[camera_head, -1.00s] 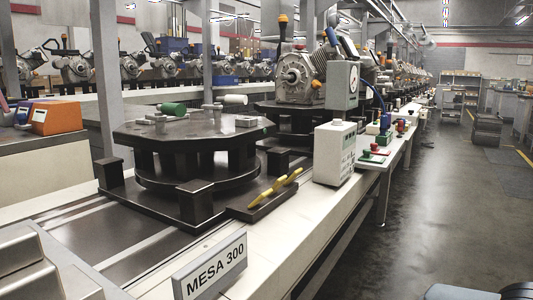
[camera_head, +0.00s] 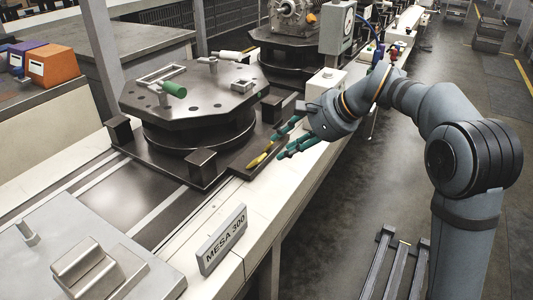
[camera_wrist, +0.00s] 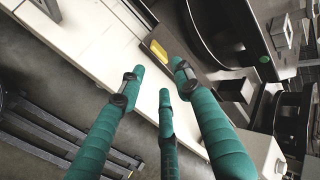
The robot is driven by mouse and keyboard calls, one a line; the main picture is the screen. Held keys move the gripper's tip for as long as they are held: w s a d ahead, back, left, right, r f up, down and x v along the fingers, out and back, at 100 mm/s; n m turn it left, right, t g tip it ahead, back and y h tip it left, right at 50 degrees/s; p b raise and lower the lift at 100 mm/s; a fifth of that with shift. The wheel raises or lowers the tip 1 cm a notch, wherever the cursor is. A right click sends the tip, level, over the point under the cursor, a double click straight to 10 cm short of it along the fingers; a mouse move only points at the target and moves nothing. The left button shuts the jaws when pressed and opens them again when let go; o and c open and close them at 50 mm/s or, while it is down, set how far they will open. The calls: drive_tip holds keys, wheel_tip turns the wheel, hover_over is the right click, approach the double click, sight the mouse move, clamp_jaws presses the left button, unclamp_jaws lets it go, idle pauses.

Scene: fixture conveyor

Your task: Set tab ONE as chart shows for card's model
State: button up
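The card reading MESA 300 (camera_head: 222,240) stands on the near conveyor edge in the head view. The dark fixture table (camera_head: 195,118) behind it carries a green-handled part (camera_head: 173,89) and a white-handled part (camera_head: 230,55); I cannot read which tab is ONE. A yellow lever (camera_head: 262,157) lies on a dark base at the table's near right and shows in the wrist view (camera_wrist: 158,50). My gripper (camera_head: 283,143) has teal fingers, spread and empty, beside the lever over the white edge; its fingers also show in the wrist view (camera_wrist: 160,76). No readable chart shows.
A white box (camera_head: 325,80), partly behind my arm, and a grey gauge box (camera_head: 338,30) stand beyond the gripper. Orange and purple bins (camera_head: 52,64) stand at the left. A metal block (camera_head: 92,268) fills the near left. The aisle floor (camera_head: 465,65) is open at the right.

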sight(264, 156)
drive_tip(key=b+x, duration=0.1)
drive_tip(key=x, duration=0.9)
drive_tip(key=shift+s+b, duration=0.1)
drive_tip(key=shift+b, duration=0.3)
drive_tip(key=c, duration=0.3)
clamp_jaws()
